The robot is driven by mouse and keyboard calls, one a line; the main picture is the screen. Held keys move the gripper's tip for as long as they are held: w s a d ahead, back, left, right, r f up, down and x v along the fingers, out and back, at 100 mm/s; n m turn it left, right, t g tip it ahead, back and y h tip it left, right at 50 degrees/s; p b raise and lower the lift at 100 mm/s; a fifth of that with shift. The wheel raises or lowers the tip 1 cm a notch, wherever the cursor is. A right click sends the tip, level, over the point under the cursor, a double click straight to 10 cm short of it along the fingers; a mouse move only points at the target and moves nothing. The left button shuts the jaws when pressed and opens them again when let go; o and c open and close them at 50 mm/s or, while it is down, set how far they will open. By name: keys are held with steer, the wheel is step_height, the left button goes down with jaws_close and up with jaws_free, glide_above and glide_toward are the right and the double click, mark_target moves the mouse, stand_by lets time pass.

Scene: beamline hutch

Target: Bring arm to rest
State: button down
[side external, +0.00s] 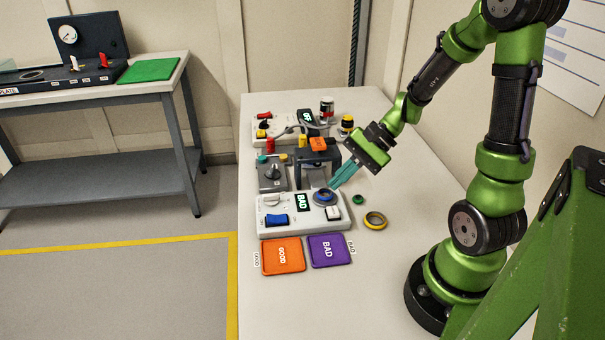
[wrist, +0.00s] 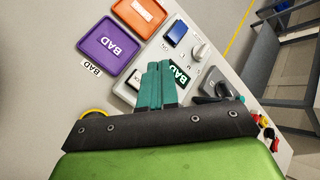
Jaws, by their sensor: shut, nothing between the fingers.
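My green arm reaches over the white table (side external: 400,265) from the right. My gripper (side external: 334,186) has teal fingers that are shut and empty. In the side external view its fingertips are just above the blue ring on the white tester box (side external: 308,222); I cannot tell whether they touch it. The box's display reads BAD. In the wrist view the shut fingers (wrist: 158,68) point over the box and hide part of it, including the blue ring.
An orange GOOD tray (side external: 283,257) and a purple BAD tray (side external: 330,251) lie in front of the box. A yellow ring (side external: 375,221) and a small green ring (side external: 358,199) lie to its right. A dark stand (side external: 316,158) and other devices are behind. The table's front right is clear.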

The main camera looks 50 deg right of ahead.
stand_by(0.4)
steer(key=s+a+r+n+t+h, duration=0.1)
steer(key=s+a+r+n+h, duration=0.1)
steer(key=a+r+n+h, duration=0.1)
steer(key=s+a+r+n+t+h, duration=0.1)
steer(key=s+a+r+n+h, duration=0.1)
steer(key=a+r+n, duration=0.3)
step_height(320, 180, up, 6)
steer(key=s+n, duration=0.1)
steer(key=n, duration=0.2)
steer(key=shift+a+f+n+h, duration=0.2)
steer(key=shift+n+h, duration=0.1)
steer(key=shift+h, duration=0.1)
